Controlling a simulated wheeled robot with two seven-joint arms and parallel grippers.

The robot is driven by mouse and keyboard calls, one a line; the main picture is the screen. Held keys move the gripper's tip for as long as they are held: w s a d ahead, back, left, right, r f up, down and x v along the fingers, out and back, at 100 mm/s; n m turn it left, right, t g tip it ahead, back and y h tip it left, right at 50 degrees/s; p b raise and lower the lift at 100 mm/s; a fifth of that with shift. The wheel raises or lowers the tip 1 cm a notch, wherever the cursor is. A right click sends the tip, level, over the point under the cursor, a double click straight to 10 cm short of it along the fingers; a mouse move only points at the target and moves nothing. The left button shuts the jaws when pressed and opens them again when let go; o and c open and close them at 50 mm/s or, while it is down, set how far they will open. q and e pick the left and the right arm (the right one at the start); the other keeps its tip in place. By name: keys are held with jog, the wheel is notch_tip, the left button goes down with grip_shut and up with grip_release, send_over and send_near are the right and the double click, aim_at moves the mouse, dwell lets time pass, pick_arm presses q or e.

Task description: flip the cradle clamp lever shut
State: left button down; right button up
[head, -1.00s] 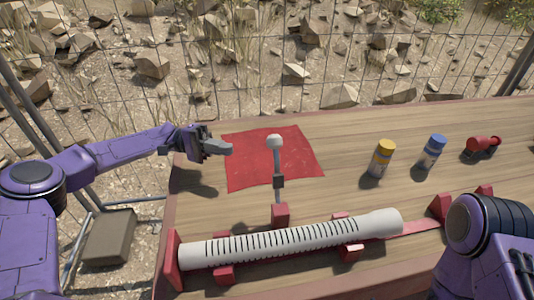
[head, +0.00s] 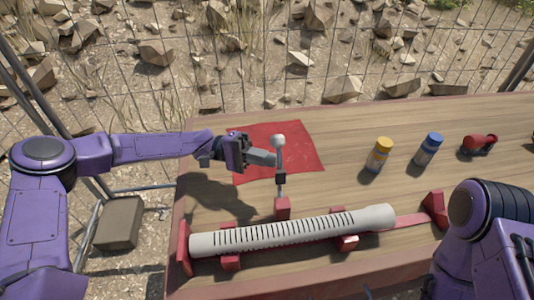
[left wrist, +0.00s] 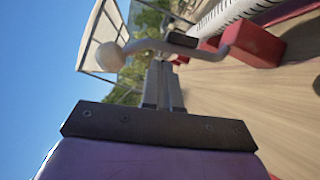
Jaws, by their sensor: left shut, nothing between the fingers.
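The clamp lever (head: 280,162) stands upright from a red block (head: 282,208) behind the cradle, with a white ball knob (head: 278,141) on top. A white slotted tube (head: 290,234) lies in the red cradle (head: 183,245). My left gripper (head: 272,159) is shut and empty, its tips just left of the lever, below the knob; I cannot tell whether they touch. In the left wrist view the shut fingers (left wrist: 164,88) point towards the lever, with the knob (left wrist: 108,56) ahead on the left and the red block (left wrist: 253,42) on the right. My right gripper is out of view.
A red cloth (head: 304,150) lies behind the lever. A yellow-capped bottle (head: 379,156), a blue-capped bottle (head: 428,150) and a red object (head: 478,145) stand at the right. Wire fencing runs behind the table. The wood between cloth and bottles is clear.

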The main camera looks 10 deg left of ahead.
pick_arm(q)
jog(key=shift+s+d, duration=0.25)
jog(key=shift+s, duration=0.2)
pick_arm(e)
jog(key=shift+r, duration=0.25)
